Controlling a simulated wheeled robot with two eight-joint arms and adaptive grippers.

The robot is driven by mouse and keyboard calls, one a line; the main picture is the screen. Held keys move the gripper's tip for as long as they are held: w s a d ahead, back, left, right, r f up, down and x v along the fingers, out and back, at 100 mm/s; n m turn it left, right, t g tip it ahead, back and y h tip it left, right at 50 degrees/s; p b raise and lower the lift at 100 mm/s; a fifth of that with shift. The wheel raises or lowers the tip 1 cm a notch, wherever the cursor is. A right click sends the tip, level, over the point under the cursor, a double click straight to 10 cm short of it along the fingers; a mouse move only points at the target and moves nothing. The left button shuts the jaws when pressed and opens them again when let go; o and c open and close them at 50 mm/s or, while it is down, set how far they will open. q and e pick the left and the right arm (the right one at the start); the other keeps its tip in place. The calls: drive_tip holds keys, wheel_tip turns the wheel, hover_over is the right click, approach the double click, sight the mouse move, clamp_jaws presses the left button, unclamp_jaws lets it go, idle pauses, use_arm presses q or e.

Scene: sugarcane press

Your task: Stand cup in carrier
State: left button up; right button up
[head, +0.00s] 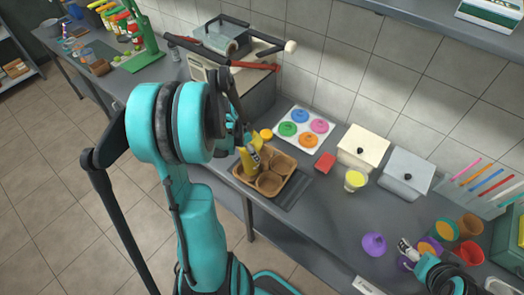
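The brown carrier (287,178) sits on the counter in the middle of the head view, with several round compartments. A yellow cup (251,158) is at its back-left compartment, slightly tilted. I cannot tell whether it is fully seated. My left gripper (243,138) is right at the cup's top, mostly hidden behind my teal wrist; its grip on the cup cannot be made out. My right gripper (406,250) is at the lower right, beside a purple cup (405,263) and an orange-filled one (429,246); its fingers are too small to read.
Colored lids (309,127) lie on a white tray behind the carrier. A red block (325,162), a glass of yellow juice (355,180), two lidded boxes (362,147) and a purple lid-like piece (374,244) stand to the right. The press (240,70) stands behind left.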

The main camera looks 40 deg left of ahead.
use_arm(q)
drive_tip(key=shift+s+a+f+b, duration=0.1)
drive_tip(key=shift+a+f+b, duration=0.1)
drive_tip(key=shift+f, duration=0.6)
drive_tip(key=shift+a+f+b, duration=0.25)
drive_tip(key=shift+f, duration=0.55)
drive_tip(key=shift+s+a+f+b, duration=0.1)
drive_tip(key=shift+a+f+b, duration=0.1)
drive_tip(key=shift+f, duration=0.6)
drive_tip(key=shift+f, duration=0.15)
drive_tip(key=o, duration=1.7)
